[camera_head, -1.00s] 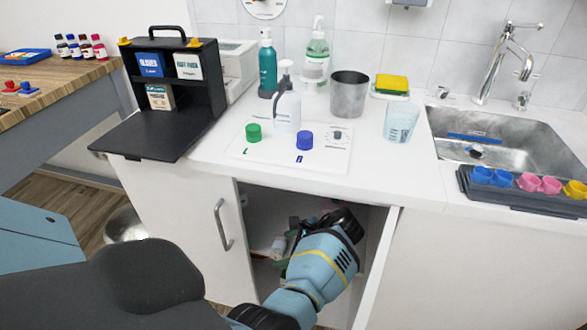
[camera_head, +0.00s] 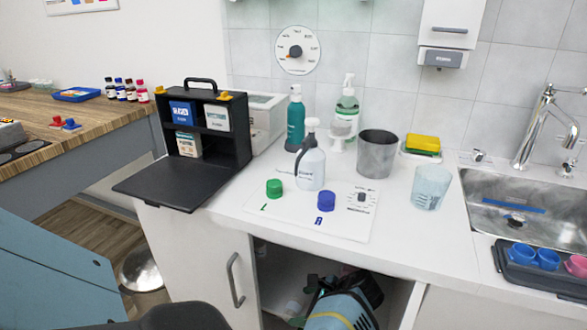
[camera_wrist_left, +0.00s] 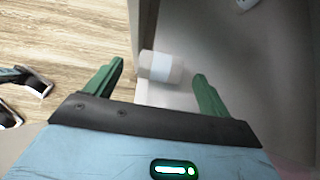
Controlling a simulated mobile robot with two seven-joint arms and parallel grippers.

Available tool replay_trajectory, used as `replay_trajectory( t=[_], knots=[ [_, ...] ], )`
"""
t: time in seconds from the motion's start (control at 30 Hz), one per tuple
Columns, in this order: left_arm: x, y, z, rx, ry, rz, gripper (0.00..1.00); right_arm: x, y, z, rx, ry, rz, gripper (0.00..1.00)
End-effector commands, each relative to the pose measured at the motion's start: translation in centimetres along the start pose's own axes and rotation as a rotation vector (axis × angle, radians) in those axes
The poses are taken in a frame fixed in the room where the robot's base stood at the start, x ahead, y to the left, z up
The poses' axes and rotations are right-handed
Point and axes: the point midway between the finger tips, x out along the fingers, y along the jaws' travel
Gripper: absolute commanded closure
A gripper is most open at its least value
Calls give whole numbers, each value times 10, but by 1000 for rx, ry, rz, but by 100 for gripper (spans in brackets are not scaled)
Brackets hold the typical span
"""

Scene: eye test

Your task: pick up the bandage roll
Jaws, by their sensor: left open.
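A small white cylinder with a pale blue band, which looks like the bandage roll (camera_wrist_left: 160,67), lies on its side on the cabinet floor in the left wrist view. My left gripper (camera_wrist_left: 158,71) is open, with its green fingers on either side of the roll in the picture. I cannot tell whether they touch it. In the head view my left gripper (camera_head: 306,301) reaches into the open cabinet under the counter, partly hidden, and a white item (camera_head: 294,304) shows beside it. My right gripper is not in view.
The cabinet door (camera_head: 205,262) and counter edge frame the opening around my left arm. The counter (camera_head: 400,240) holds a pump bottle (camera_head: 310,168), a grey cup (camera_head: 376,155), a clear cup (camera_head: 431,187) and an open black case (camera_head: 160,183). A steel bin (camera_head: 140,270) stands at left.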

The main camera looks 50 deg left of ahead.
Motion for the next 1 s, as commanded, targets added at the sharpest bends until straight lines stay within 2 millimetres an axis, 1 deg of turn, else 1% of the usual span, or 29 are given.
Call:
replay_trajectory(
  t=[0.3, 0.4, 0.57, 0.6, 0.93, 0.97, 1.0],
  knots=[
    [43, -1, -1, 2, -1, 2, 18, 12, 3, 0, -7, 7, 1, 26],
    [48, -1, 0, 1, -1, 1, 18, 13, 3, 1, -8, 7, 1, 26],
    [48, -1, 0, 1, 0, 1, 18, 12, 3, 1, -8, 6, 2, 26],
    [48, -1, 0, 1, 0, 1, 19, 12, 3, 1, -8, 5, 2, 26],
    [48, -1, 0, 1, 0, 0, 63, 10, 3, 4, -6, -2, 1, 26],
    [48, -1, 0, 1, 0, 0, 66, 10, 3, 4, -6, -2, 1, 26],
    [48, -1, 0, 1, 0, 0, 66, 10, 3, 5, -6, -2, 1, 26]
  ],
)
